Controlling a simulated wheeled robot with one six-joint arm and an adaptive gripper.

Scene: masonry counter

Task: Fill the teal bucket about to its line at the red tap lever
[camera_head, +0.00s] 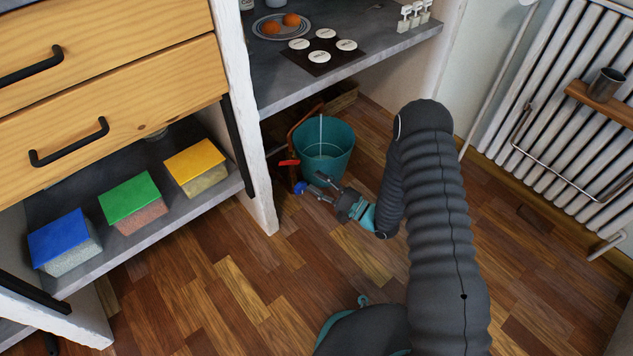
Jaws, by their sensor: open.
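The teal bucket (332,168) stands upright on the floor beneath the counter, beside the white post. A thin pale vertical streak (321,132) shows inside its mouth; I cannot tell whether it is running water or a mark. The fill line and water level cannot be made out. The red tap lever (288,163) is just left of the bucket, with a blue lever (300,187) below it. My gripper (315,187) is open, in front of the bucket, pointing left. Its fingertips are close to the blue lever; contact cannot be told. No object shows between its fingers.
The white post (258,160) is close to the left of the levers. A shelf with blue, green and yellow-topped boxes (131,200) is farther left. The counter (285,88) overhangs the bucket. A radiator (560,100) stands at right. The wooden floor (220,290) in front is clear.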

